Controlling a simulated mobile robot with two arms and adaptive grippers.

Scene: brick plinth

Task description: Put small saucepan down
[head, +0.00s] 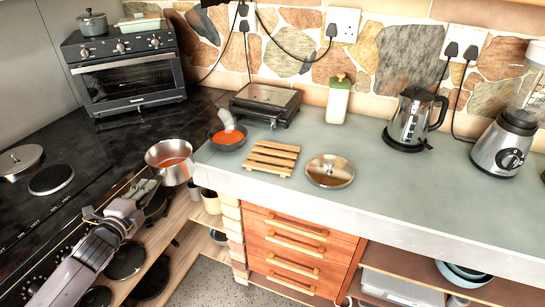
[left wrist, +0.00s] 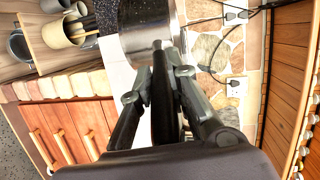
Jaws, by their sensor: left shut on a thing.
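The small saucepan (head: 170,172) is metal with orange-red contents. In the head view it is at the left end of the grey counter (head: 400,195), beside the black hob. My left gripper (head: 143,190) is shut on its handle. The left wrist view shows the pan's shiny side (left wrist: 140,42) just beyond my left gripper (left wrist: 160,85), with the dark handle between the fingers. The pan looks roughly level; I cannot tell whether its base touches anything. My right gripper is not in view.
A slatted wooden trivet (head: 270,157), a metal lid (head: 330,172) and a dark bowl with orange contents (head: 228,139) stand on the counter. A contact grill (head: 266,102), kettle (head: 413,118) and blender (head: 503,145) are behind or right. Counter right of the lid is clear.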

